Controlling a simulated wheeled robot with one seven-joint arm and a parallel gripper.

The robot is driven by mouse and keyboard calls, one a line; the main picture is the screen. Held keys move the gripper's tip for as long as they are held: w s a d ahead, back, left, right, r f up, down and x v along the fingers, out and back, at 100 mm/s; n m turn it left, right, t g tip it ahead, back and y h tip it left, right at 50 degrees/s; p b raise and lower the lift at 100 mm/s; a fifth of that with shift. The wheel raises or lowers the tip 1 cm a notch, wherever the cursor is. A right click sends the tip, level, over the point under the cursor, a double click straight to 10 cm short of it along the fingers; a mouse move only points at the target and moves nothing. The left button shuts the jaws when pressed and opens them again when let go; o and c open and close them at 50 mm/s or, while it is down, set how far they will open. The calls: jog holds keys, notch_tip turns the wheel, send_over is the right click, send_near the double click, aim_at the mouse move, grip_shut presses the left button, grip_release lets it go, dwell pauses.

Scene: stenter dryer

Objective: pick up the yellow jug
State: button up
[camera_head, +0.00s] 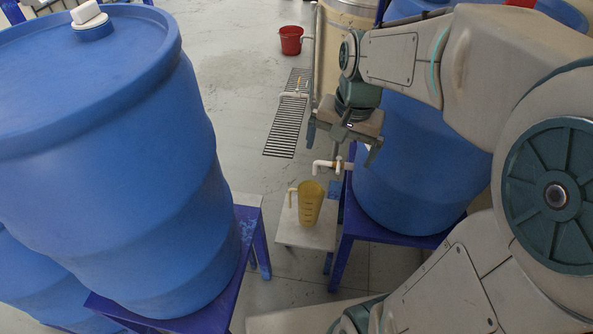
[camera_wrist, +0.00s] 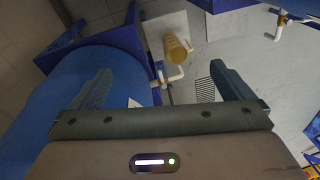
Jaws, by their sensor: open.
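The yellow jug (camera_head: 311,203) is translucent, with dark marks on its side and a pale handle on its left. It stands upright on a low white stand (camera_head: 300,234) between the blue barrels. A white tap (camera_head: 327,165) juts out just above and behind it in the head view. My gripper (camera_head: 343,150) is open and empty, up and to the right of the jug and apart from it.
A large blue barrel (camera_head: 110,150) on a blue stand (camera_head: 247,235) fills the left. Another blue barrel (camera_head: 410,170) stands on a blue stand (camera_head: 344,262) at the right, close to my arm. A floor grate (camera_head: 285,128) and a red bucket (camera_head: 291,40) lie farther back.

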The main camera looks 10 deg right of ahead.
jog(key=w+a+f+m+g+h+b, duration=0.15)
jog(key=w+f+m+b, duration=0.35)
jog(key=w+f+b, duration=0.55)
jog(key=w+a+f+m+h+b, duration=0.2)
jog(key=w+f+m+b, duration=0.25)
jog(key=w+f, duration=0.65)
jog(key=w+a+f+m+g+h+b, duration=0.15)
jog(key=w+f+m+b, duration=0.4)
jog(key=f, duration=1.05)
jog(key=n+b, duration=0.1)
jog(key=b, duration=0.5)
send_near(309, 192)
jog(key=s, duration=0.4)
jog(key=shift+t, duration=0.4)
jog(key=shift+s+d+b+x, duration=0.15)
jog(key=shift+b+x, duration=0.4)
jog(key=shift+x, duration=0.3)
jog(key=shift+s+d+b+x, duration=0.1)
jog(key=shift+s+b+x, duration=0.1)
jog(key=shift+b+x, duration=0.55)
jog(key=shift+s+d+b+x, duration=0.15)
jog(key=shift+b+x, duration=0.25)
jog(key=shift+x, duration=0.6)
jog(key=shift+r, duration=0.25)
jog(key=c, duration=1.4)
jog(key=shift+c, duration=0.5)
jog(key=shift+r+p, duration=0.2)
jog(key=shift+p, duration=0.1)
